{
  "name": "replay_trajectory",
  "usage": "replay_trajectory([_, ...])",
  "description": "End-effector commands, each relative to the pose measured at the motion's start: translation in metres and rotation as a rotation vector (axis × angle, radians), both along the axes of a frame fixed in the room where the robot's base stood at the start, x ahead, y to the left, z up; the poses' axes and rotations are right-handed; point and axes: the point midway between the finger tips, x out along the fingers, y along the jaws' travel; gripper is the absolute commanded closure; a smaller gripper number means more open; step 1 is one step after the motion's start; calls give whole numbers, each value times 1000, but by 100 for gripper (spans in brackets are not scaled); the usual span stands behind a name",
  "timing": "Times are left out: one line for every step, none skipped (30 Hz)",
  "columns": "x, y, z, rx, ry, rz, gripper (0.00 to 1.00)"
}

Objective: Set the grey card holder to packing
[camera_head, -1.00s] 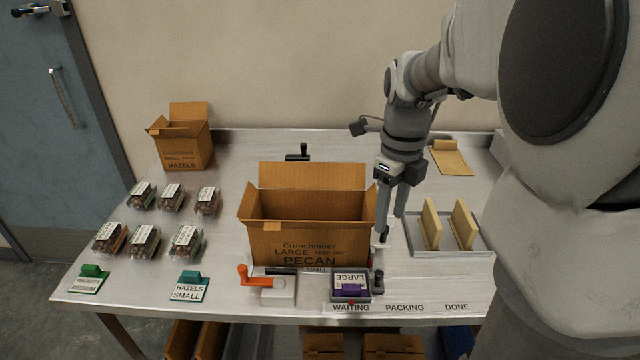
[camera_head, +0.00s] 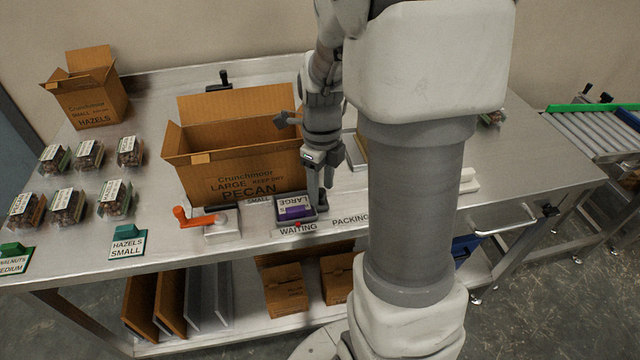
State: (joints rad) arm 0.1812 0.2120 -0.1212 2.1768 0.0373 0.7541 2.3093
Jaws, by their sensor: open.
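The grey card holder (camera_head: 313,219) sits at the front edge of the table, just above the WAITING label (camera_head: 298,229). It carries a white and purple card (camera_head: 294,208) that reads LARGE upside down. The PACKING label (camera_head: 350,219) is to its right, partly covered by my arm, and the DONE label is hidden. My gripper (camera_head: 322,198) points down at the holder's right end, where its dark knob was seen before. The jaws are open around or beside that knob; I cannot tell which.
A large open PECAN carton (camera_head: 240,165) stands right behind the holder. An orange-handled device (camera_head: 215,222) is to its left. Several nut clamshells (camera_head: 68,204) and green-topped signs (camera_head: 128,243) lie farther left. My arm covers much of the table's right side.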

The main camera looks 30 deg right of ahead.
Motion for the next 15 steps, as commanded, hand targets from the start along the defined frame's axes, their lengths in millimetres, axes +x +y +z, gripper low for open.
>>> replay_trajectory([0, 0, 0, 0, 0, 0, 45])
replay_trajectory([0, 0, 0, 0, 0, 0, 45])
replay_trajectory([0, 0, 0, 0, 0, 0, 45])
replay_trajectory([0, 0, 0, 0, 0, 0, 45])
replay_trajectory([0, 0, 0, 0, 0, 0, 45])
replay_trajectory([0, 0, 0, 0, 0, 0, 51])
replay_trajectory([0, 0, 0, 0, 0, 0, 56])
replay_trajectory([0, 0, 0, 0, 0, 0, 62])
replay_trajectory([0, 0, 0, 0, 0, 0, 69])
replay_trajectory([0, 0, 0, 0, 0, 0, 74])
replay_trajectory([0, 0, 0, 0, 0, 0, 80])
replay_trajectory([0, 0, 0, 0, 0, 0, 87])
replay_trajectory([0, 0, 0, 0, 0, 0, 92])
replay_trajectory([0, 0, 0, 0, 0, 0, 98])
replay_trajectory([0, 0, 0, 0, 0, 0, 100])
